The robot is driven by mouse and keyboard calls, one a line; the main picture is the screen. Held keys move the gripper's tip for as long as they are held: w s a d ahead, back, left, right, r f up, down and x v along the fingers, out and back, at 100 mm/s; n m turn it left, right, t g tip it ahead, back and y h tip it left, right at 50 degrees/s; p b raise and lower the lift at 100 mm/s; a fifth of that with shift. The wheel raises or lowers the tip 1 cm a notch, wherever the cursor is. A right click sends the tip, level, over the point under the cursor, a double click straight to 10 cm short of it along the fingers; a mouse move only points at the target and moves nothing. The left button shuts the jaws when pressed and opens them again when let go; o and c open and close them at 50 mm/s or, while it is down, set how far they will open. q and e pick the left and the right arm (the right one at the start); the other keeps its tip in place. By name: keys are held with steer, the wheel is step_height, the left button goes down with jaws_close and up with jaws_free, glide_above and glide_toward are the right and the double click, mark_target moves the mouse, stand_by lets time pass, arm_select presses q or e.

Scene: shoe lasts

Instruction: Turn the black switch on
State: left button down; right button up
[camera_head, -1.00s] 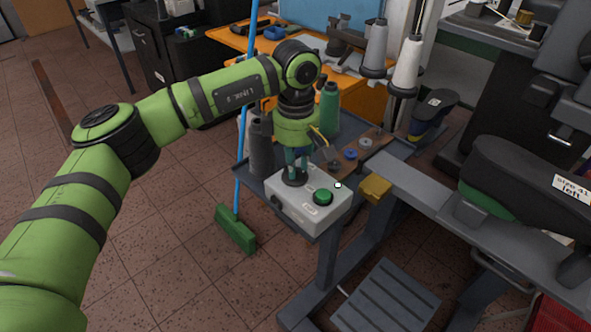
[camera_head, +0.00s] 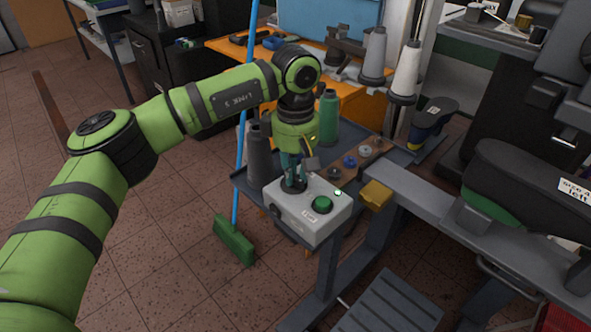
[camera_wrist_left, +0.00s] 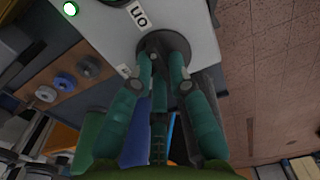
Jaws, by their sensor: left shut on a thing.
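The black switch (camera_wrist_left: 160,42) is a round knob on top of a light grey control box (camera_head: 298,212). In the head view its dark base shows below my left gripper (camera_head: 293,180), which points down onto it. In the left wrist view the teal fingers of the gripper (camera_wrist_left: 163,65) are closed around the knob and cover part of it. A label reading "on" (camera_wrist_left: 139,14) is beside the knob. A small lamp (camera_head: 338,192) on the box glows green, and it also shows in the left wrist view (camera_wrist_left: 70,9). My right gripper is out of view.
A green push button (camera_head: 322,204) is on the same box. Thread cones (camera_head: 258,155) stand close behind the gripper. A yellow block (camera_head: 376,194) on a grey frame is to the right. A broom (camera_head: 234,240) leans at the left, with open floor beyond it.

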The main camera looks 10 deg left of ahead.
mark_target(295, 175)
arm_select(q)
steer(key=c, duration=1.2)
jaws_free()
step_height(295, 175, up, 12)
steer(key=shift+r, duration=0.1)
